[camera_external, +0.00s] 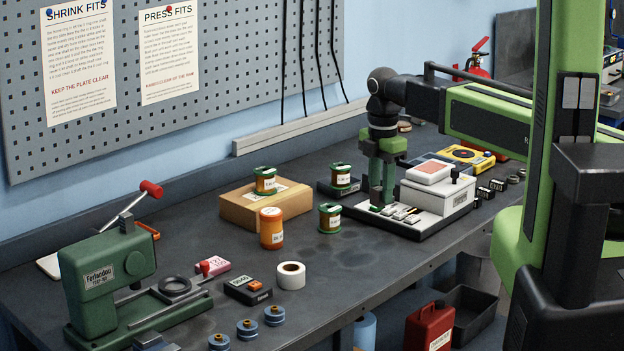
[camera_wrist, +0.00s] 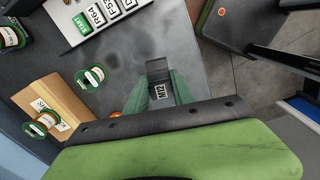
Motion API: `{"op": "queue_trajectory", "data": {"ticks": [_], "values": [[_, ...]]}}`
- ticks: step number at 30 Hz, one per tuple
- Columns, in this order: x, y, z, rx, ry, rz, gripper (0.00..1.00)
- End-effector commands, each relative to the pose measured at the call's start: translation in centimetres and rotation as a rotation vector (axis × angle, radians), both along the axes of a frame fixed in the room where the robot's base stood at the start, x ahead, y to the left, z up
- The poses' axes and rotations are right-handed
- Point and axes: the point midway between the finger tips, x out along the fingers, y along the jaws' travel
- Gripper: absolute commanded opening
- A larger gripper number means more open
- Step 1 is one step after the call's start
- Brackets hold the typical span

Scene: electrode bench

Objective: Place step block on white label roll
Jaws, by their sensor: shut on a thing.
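My gripper (camera_external: 382,200) points down, and its green fingers appear in front of the white-topped device in the external view. In the wrist view my gripper (camera_wrist: 162,92) is shut on the step block (camera_wrist: 157,68), a small dark block with an "M12" label between the fingers. The block cannot be made out clearly in the external view. The white label roll (camera_external: 291,281) lies flat on the bench at the lower middle of the external view, its hole facing up. It is well to the left of my gripper, apart from it. The roll does not show in the wrist view.
A dark box with an orange button (camera_external: 248,291) is left of the roll. A green press (camera_external: 105,285) stands farther left.

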Motion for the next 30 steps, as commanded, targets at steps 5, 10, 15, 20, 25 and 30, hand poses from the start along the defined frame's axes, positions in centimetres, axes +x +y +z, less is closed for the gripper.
{"op": "queue_trajectory", "data": {"ticks": [5, 10, 15, 20, 25, 30], "values": [[-4.6, 6.8, 1.8, 0.000, 0.000, 0.128, 0.00], [-7.3, 9.4, 2.2, 0.000, 0.000, 0.191, 0.00], [-7.8, 9.8, 2.0, 0.000, 0.000, 0.200, 0.00], [-8.6, 12.2, -0.1, 0.000, 0.000, 0.203, 0.00], [-10.3, 16.4, -3.0, 0.000, 0.000, 0.203, 0.00], [-11.6, 19.6, -4.8, 0.000, 0.000, 0.200, 0.00]]}}
